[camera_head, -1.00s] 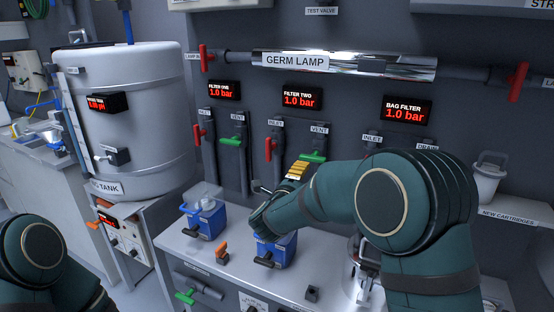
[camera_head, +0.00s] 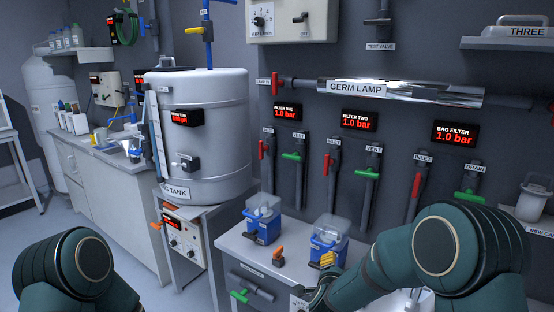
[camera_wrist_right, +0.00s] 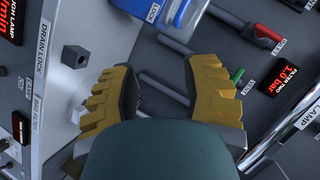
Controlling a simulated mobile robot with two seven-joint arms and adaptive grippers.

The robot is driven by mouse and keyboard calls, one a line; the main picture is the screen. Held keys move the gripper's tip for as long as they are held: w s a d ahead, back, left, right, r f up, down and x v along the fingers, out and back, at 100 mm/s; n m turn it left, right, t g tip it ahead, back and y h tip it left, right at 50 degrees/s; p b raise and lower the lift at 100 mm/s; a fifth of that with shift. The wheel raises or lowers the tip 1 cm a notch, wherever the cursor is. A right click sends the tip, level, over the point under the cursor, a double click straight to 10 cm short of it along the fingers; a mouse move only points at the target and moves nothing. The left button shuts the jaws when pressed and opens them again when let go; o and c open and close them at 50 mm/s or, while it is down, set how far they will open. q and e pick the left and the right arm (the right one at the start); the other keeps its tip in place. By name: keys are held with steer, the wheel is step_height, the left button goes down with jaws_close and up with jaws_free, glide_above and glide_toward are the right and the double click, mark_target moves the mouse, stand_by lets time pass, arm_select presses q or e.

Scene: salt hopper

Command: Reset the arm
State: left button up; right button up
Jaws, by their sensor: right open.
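My right arm enters from the lower right of the head view. Its gripper, with yellow-ridged fingers (camera_head: 328,260), is low in front of the right blue filter housing (camera_head: 330,238); whether they touch cannot be told. In the right wrist view the two fingers (camera_wrist_right: 163,95) are spread apart with nothing between them. Of my left arm only a dark green rounded link shows at the lower left of the head view; its gripper is out of view.
A second blue housing (camera_head: 263,220) and an orange-handled valve (camera_head: 278,256) stand on the grey bench (camera_head: 238,243). A white tank (camera_head: 205,130) stands to the left. Behind are the germ lamp (camera_head: 400,93) and red and green valve handles (camera_head: 293,156). Floor is free at left.

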steer(key=s+a+f+n+g+y, duration=0.3)
steer(key=s+f+n+g+y, duration=0.35)
steer(key=s+f, duration=1.05)
steer(key=s+a+f+n+g, duration=0.1)
steer(key=s+f+n+g, duration=0.1)
steer(key=s, duration=0.5)
steer(key=s+a+f+n+g+y, duration=0.1)
steer(key=s+a+f+n+g, duration=0.1)
steer(key=s+n, duration=0.3)
steer(key=shift+s+g, duration=0.45)
steer(key=shift+s, duration=0.4)
steer(key=shift+d, duration=0.15)
